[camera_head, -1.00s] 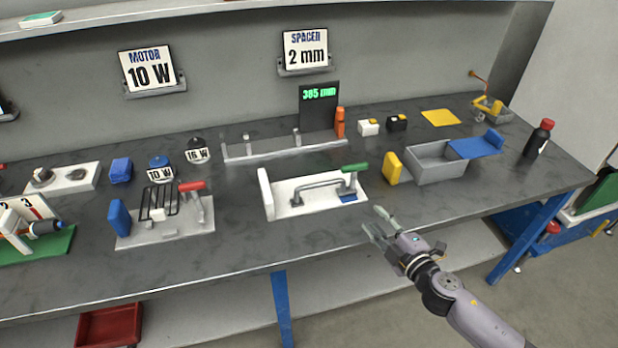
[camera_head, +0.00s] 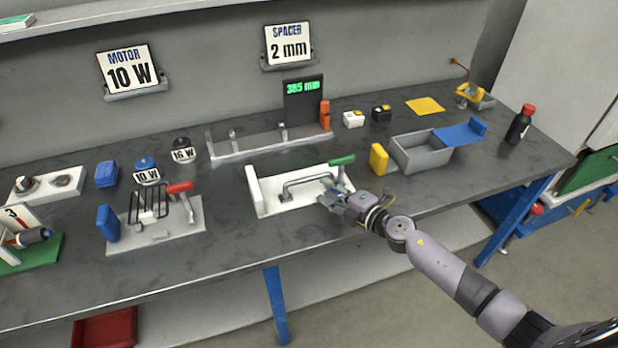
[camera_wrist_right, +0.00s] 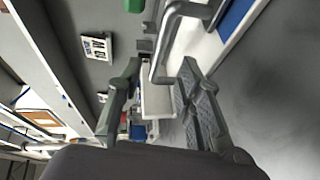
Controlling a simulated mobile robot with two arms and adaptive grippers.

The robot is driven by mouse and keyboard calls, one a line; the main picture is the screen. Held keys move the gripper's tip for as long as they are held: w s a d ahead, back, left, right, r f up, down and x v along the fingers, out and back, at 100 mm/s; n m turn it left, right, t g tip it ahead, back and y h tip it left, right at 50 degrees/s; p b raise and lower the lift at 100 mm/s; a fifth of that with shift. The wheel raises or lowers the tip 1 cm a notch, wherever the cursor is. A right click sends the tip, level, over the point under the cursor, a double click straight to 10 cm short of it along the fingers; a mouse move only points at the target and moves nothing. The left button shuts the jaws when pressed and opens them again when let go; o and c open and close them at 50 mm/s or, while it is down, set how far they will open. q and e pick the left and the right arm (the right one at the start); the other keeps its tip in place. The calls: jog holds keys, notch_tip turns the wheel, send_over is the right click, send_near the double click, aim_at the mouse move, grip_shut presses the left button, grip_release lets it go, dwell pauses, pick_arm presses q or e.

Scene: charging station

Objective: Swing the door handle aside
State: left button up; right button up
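The door handle (camera_head: 300,184), a grey bent bar, stands on a white fixture plate (camera_head: 284,207) at the middle of the bench. A green-gripped lever (camera_head: 341,160) sits at the fixture's right end. My right gripper (camera_head: 330,191) is at the right front of the plate, close to the handle's right end. In the right wrist view the handle (camera_wrist_right: 164,42) shows just beyond the open fingers (camera_wrist_right: 160,68), near the right-hand finger; whether they touch is unclear. Nothing is held. The gripper covers the plate's right front corner in the head view. My left gripper is not in view.
A yellow block (camera_head: 379,158) and a grey bin (camera_head: 424,153) with a blue lid stand right of the fixture. A clamp fixture with a red handle (camera_head: 180,187) stands to the left. The rail with a display (camera_head: 304,101) is behind. Bench front is clear.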

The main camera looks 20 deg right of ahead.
aim_at(311, 180)
jog(key=b+x, duration=0.1)
jog(key=x, duration=0.7)
jog(key=shift+c, duration=0.2)
grip_shut()
jog(key=shift+f, duration=0.1)
dwell(0.4)
